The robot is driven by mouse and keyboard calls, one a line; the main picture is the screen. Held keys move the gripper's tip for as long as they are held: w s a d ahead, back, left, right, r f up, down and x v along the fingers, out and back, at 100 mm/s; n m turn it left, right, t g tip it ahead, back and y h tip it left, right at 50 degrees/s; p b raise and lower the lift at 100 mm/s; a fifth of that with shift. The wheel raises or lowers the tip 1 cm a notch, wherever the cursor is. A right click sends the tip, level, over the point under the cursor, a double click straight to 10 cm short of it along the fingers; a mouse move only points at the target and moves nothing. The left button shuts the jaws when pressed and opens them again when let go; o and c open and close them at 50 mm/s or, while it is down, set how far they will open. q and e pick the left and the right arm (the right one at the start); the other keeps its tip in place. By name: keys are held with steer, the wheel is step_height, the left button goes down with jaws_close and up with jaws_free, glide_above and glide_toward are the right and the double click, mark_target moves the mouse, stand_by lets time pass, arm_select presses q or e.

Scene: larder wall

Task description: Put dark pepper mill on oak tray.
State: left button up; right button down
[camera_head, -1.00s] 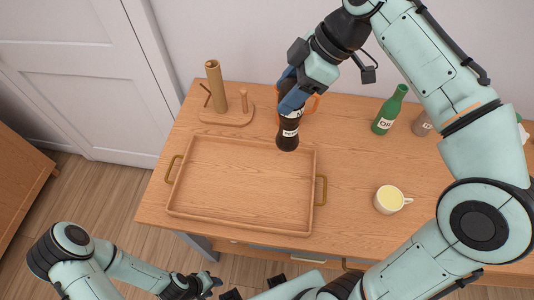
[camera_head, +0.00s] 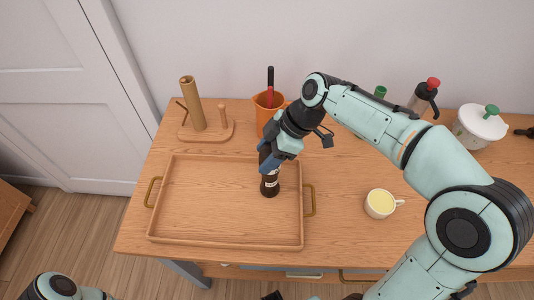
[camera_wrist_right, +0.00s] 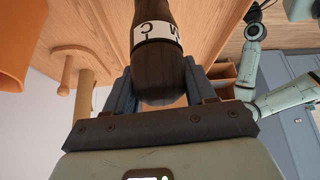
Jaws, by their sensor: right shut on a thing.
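The dark pepper mill (camera_head: 270,184), a dark brown bottle shape with a white label, is upright over the right part of the oak tray (camera_head: 303,220). I cannot tell whether its base touches the tray floor. My right gripper (camera_head: 268,160) is shut on the mill's upper part. In the right wrist view the mill (camera_wrist_right: 162,65) sits between the blue fingers of the gripper (camera_wrist_right: 163,95). The tray is otherwise empty, with brass handles at both ends. My left arm shows at the head view's bottom left; its gripper is not clearly visible.
A wooden stand with a roll post (camera_head: 193,105) is behind the tray. An orange pot (camera_head: 268,103) with a red-handled tool stands behind the mill. A cup (camera_head: 380,204) is right of the tray. A white lidded pot (camera_head: 480,127) and bottles stand farther right.

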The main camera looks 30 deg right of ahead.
steer(key=shift+c, duration=1.9)
jaws_free()
steer(key=p+v, duration=0.1)
steer(key=v, duration=1.1)
steer(key=shift+a+r, duration=0.1)
